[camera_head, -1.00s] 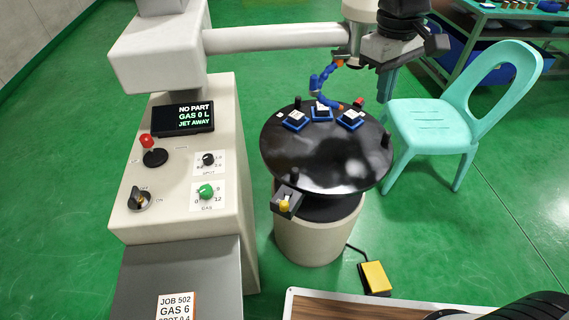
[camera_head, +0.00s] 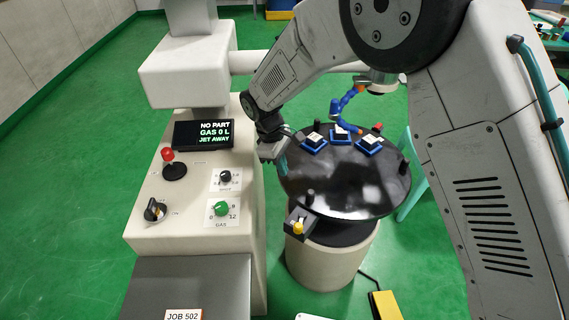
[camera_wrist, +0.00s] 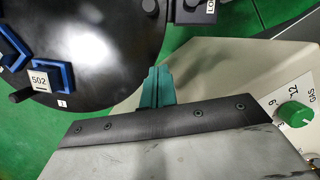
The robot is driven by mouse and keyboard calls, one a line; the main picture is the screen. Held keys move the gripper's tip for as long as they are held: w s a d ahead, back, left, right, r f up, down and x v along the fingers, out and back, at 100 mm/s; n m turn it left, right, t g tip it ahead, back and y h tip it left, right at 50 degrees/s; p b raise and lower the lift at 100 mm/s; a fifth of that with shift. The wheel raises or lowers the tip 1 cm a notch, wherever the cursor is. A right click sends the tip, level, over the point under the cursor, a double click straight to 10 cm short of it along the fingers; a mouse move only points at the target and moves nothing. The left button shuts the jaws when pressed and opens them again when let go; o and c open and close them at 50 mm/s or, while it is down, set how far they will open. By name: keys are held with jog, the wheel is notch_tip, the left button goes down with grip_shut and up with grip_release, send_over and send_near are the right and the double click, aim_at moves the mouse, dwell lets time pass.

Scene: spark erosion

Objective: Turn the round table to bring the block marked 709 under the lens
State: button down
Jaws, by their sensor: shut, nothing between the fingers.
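The round table (camera_head: 340,185) is a glossy black disc on a cream drum. Three blocks in blue holders stand at its far side: a left one (camera_head: 314,140), a middle one (camera_head: 340,136) and a right one (camera_head: 369,142). Their marks are too small to read there. In the wrist view one block reads 502 (camera_wrist: 40,79); I cannot make out 709 anywhere. The lens head (camera_head: 378,82) hangs over the table's far side, partly hidden by my arm. My gripper (camera_head: 282,166), with teal fingers, is shut and empty at the table's left edge; its fingers (camera_wrist: 153,78) point toward the rim.
Dark pegs stand around the rim, one at the right (camera_head: 404,167). A latch box with a yellow knob (camera_head: 299,226) sits at the front edge. The control console (camera_head: 200,195) is close on the left.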

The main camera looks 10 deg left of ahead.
aim_at(314, 205)
jog(key=x, duration=0.6)
jog(key=d, duration=0.3)
jog(key=shift+s+d+f, duration=0.1)
jog(key=shift+s+f, duration=0.1)
jog(key=shift+s, duration=0.05)
jog(key=shift+s+d, duration=0.1)
jog(key=shift+d, duration=0.35)
jog(key=d, duration=0.1)
jog(key=s+d+n, duration=0.2)
jog(key=d, duration=0.1)
jog(key=shift+a, duration=0.2)
